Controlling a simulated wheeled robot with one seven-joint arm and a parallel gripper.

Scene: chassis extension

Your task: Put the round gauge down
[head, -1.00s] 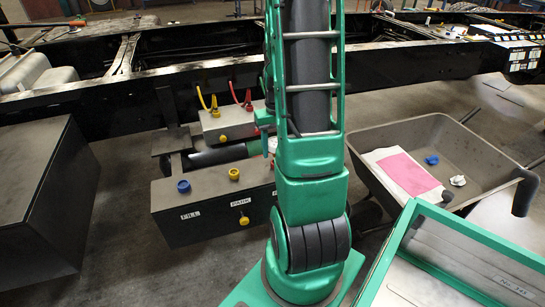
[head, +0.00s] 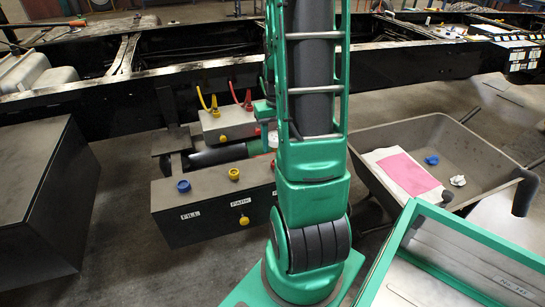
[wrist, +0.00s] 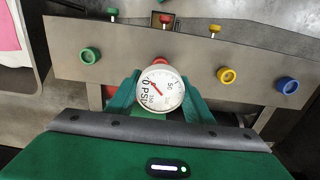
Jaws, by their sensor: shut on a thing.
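The round gauge (wrist: 163,92) has a white dial with a red needle and PSI markings, and its face is toward the wrist camera. My gripper (wrist: 160,82) is shut on it, with a green finger on each side. The gauge is over the front of the dark box, in line with a red fitting (wrist: 159,61) that it partly covers. I cannot tell whether it touches the box. In the head view, my arm hides most of the gripper, and a white bit of the gauge (head: 273,139) shows beside it.
The box (head: 205,215) carries blue (head: 183,186) and yellow (head: 234,174) fittings, and a green one (wrist: 90,55) in the wrist view. A grey box with cables (head: 226,126) stands behind. A wheelbarrow (head: 440,150) stands right, and a dark cabinet (head: 40,190) left.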

